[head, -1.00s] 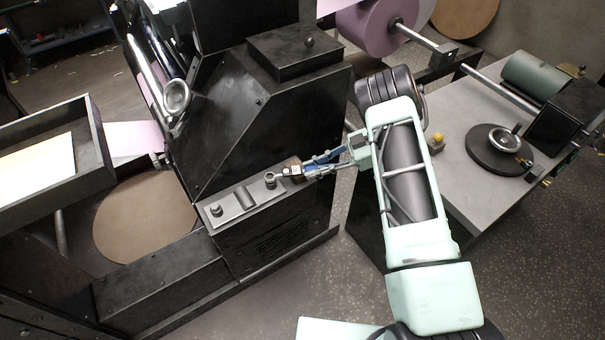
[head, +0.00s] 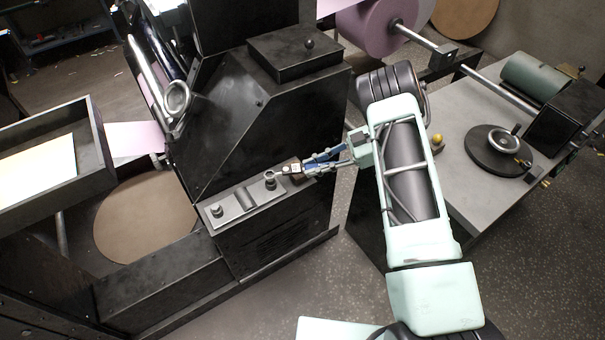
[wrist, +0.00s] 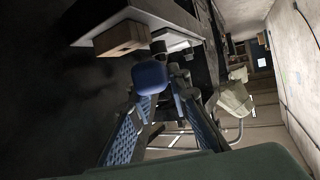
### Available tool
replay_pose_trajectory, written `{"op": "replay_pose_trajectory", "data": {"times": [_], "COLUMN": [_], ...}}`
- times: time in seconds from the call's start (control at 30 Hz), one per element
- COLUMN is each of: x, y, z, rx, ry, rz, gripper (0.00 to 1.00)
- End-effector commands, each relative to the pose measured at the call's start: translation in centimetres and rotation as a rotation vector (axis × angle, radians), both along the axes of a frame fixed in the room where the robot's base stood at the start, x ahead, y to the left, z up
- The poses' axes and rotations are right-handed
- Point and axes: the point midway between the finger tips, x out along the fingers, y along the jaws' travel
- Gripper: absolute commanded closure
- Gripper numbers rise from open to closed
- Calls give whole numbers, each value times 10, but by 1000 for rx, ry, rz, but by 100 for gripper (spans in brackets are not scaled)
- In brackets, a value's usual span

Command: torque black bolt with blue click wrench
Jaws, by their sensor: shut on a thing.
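My gripper (head: 316,164) is shut on the blue click wrench, whose smooth blue end (wrist: 150,76) shows between the fingertips in the wrist view. In the head view the wrench's metal end (head: 282,171) points left, close to the black bolt (head: 270,182). The bolt stands upright on a grey plate (head: 240,207) on the black machine. Whether the wrench end is around the bolt or just beside it, I cannot tell. Much of the wrench is hidden by the fingers.
A brown block (head: 295,168) sits close to the wrench end and also shows in the wrist view (wrist: 120,39). Another dark bolt or stud (head: 217,211) stands at the plate's left end. The black machine housing (head: 255,110) rises behind. A grey table (head: 465,190) stands right of my arm.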

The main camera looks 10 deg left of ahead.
Motion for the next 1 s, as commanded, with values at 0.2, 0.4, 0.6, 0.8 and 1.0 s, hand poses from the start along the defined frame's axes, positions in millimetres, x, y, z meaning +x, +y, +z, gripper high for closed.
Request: {"op": "replay_pose_trajectory", "data": {"times": [0.2, 0.4, 0.6, 0.8, 1.0], "x": [0, 0, 0, 0, 6], "y": [0, 0, 0, 0, -17], "z": [12, 22, 28, 28, 40], "rx": [1, 1, 1, 1, 0], "ry": [-1, -1, -1, -1, -7], "rz": [1, 1, 0, 0, -80], "gripper": [100, 100, 100, 100, 100]}}
